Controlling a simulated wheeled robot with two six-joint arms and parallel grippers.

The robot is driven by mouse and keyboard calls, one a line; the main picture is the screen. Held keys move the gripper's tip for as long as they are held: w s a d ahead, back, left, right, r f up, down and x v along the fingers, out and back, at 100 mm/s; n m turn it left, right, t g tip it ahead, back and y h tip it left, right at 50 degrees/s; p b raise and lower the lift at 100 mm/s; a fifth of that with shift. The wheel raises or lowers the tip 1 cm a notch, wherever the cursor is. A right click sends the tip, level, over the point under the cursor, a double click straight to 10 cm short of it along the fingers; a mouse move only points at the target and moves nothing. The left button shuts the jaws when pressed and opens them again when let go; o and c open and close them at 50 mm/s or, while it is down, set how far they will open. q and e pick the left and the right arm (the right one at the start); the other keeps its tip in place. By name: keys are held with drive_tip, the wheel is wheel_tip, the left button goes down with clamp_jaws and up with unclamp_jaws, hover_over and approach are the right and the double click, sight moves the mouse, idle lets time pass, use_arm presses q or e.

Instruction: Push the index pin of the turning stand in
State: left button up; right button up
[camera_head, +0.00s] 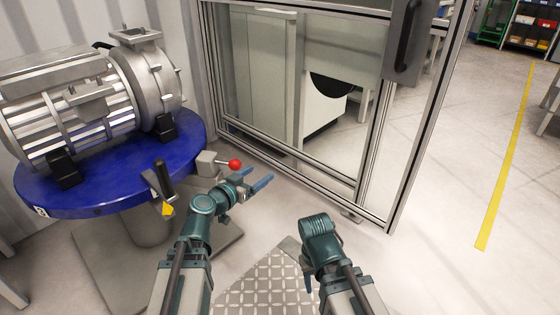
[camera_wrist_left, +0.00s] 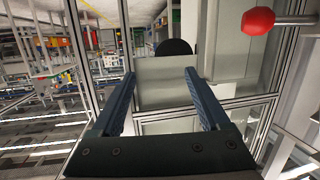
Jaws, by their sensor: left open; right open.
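The turning stand has a round blue table (camera_head: 110,195). At its right edge a grey block (camera_head: 207,163) carries the index pin, whose red ball knob (camera_head: 235,164) stands out to the right on a short rod. In the left wrist view the knob (camera_wrist_left: 257,21) is at the top right with its metal rod, outside the fingers. My left gripper (camera_head: 254,179) is open and empty, just right of and slightly nearer than the knob, apart from it. My right gripper (camera_head: 307,283) points down, mostly hidden behind its wrist; one finger shows.
A grey motor and gearbox unit (camera_head: 85,95) is clamped on the blue table by black blocks. A framed glass door (camera_head: 300,90) stands behind; open floor lies right.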

use_arm(q)
drive_tip(key=s+d+r+m+g+h+p, duration=0.1)
drive_tip(key=s+d+r+g+p, duration=0.3)
drive_tip(key=d+p, duration=0.3)
drive_tip(key=shift+r+p, duration=0.15)
drive_tip(key=shift+p, duration=0.55)
drive_tip(key=shift+d, duration=0.1)
